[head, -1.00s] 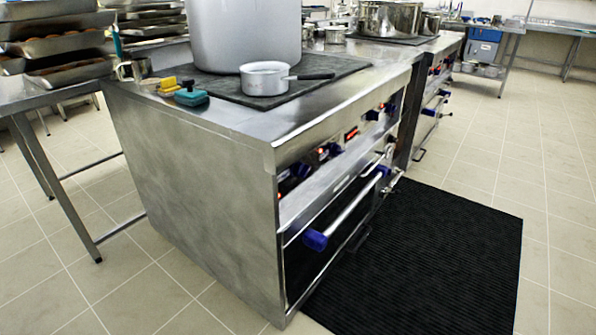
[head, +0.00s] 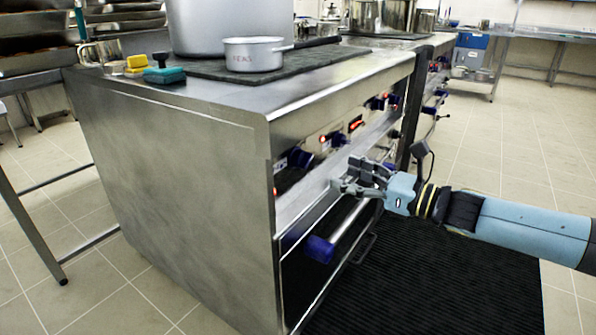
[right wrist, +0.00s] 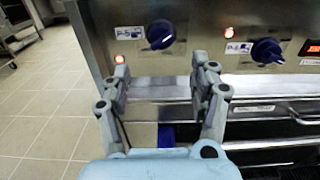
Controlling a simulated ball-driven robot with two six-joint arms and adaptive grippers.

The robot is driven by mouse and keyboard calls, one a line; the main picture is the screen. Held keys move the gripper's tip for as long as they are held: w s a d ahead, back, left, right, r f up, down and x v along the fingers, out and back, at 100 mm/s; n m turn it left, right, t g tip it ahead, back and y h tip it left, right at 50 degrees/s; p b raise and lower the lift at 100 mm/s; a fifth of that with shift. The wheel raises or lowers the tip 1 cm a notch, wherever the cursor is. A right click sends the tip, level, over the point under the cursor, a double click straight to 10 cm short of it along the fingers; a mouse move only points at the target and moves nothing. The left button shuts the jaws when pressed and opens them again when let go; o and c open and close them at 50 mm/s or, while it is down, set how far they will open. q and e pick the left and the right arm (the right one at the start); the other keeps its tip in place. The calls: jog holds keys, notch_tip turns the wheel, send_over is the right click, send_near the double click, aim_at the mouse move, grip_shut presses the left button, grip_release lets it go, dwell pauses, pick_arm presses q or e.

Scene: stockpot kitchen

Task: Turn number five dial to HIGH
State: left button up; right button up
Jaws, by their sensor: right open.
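In the right wrist view a dark blue dial (right wrist: 160,33) sits on the steel front panel beside a label that seems to read P-5. A red-orange lamp (right wrist: 121,61) glows below its left side. A second blue dial (right wrist: 267,50), with a label like P-6, is to the right. My right gripper (right wrist: 160,76) is open and empty, its fingers spread below the left dial and not touching it. In the head view my right gripper (head: 352,176) is in front of the stove, near the oven handle. The dial's exact setting is too small to read. My left gripper is not in view.
The oven handle bar (head: 350,228) with blue ends sticks out below the panel. A large pot (head: 230,25) and a small saucepan (head: 253,54) stand on the stove. Sponges (head: 164,72) lie at its corner. A black mat (head: 440,275) covers the floor in front.

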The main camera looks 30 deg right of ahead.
aim_at(309, 163)
jog(key=b+x, duration=0.1)
jog(key=x, duration=0.9)
jog(key=shift+w, duration=0.2)
jog(key=c, duration=1.2)
jog(key=shift+o, duration=0.2)
jog(key=shift+m, duration=0.3)
